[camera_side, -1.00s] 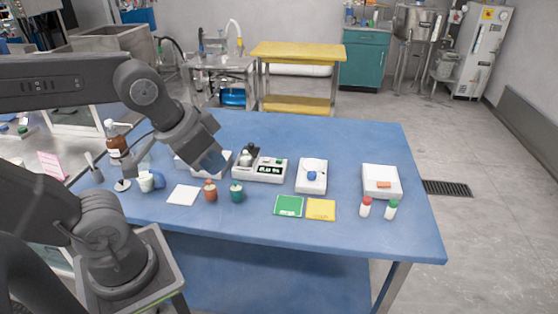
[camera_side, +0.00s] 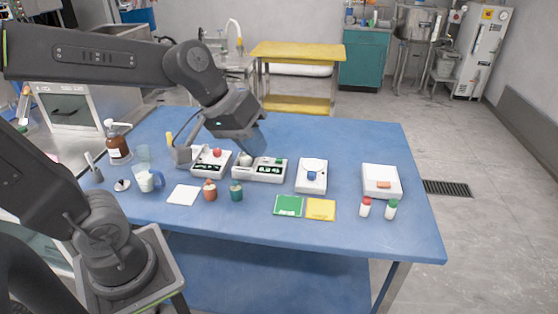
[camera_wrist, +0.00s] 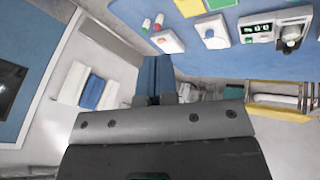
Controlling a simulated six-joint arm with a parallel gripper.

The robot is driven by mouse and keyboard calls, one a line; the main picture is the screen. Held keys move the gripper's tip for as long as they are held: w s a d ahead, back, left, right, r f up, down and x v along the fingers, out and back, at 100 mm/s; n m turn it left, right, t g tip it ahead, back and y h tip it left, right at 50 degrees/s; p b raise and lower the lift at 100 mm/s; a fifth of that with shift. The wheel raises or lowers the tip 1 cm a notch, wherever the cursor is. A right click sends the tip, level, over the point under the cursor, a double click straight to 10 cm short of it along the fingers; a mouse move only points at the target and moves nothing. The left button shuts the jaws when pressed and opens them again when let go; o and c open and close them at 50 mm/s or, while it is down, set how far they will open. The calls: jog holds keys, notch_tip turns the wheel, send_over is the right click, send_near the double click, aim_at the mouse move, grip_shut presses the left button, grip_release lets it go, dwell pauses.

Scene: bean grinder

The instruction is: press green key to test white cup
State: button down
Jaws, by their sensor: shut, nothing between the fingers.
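My gripper (camera_side: 259,139) is shut and empty. It hangs above the back of the middle white device (camera_side: 271,172), which has dark displays with green digits. A small whitish cup-like thing (camera_side: 246,160) sits on that device's left side, just below my gripper; I cannot tell for sure that it is the white cup. The device also shows at the upper right of the wrist view (camera_wrist: 262,32), with the whitish thing on it (camera_wrist: 291,34). My shut fingers (camera_wrist: 154,62) are in the middle of the wrist view.
A white device with a red knob (camera_side: 216,153) stands left, one with a blue knob (camera_side: 312,176) right, and one with an orange key (camera_side: 383,184) farther right. Small bottles, a mug (camera_side: 147,181) and green (camera_side: 288,206) and yellow (camera_side: 320,209) squares lie in front.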

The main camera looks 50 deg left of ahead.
jog(key=w+a+n+t+h, duration=0.1)
jog(key=w+a+n, duration=0.15)
jog(key=w, duration=0.25)
jog(key=w+a+n+h, duration=0.1)
jog(key=w+n, duration=0.3)
jog(key=w, duration=0.1)
jog(key=n+t+y, duration=0.3)
jog(key=n, duration=1.2)
send_over(279, 161)
notch_tip(279, 161, down, 14)
jog(key=shift+a+f, duration=0.1)
jog(key=shift+f, duration=0.1)
jog(key=shift+f, duration=0.1)
jog(key=shift+f, duration=4.3)
jog(key=shift+f, duration=0.15)
jog(key=shift+f, duration=0.25)
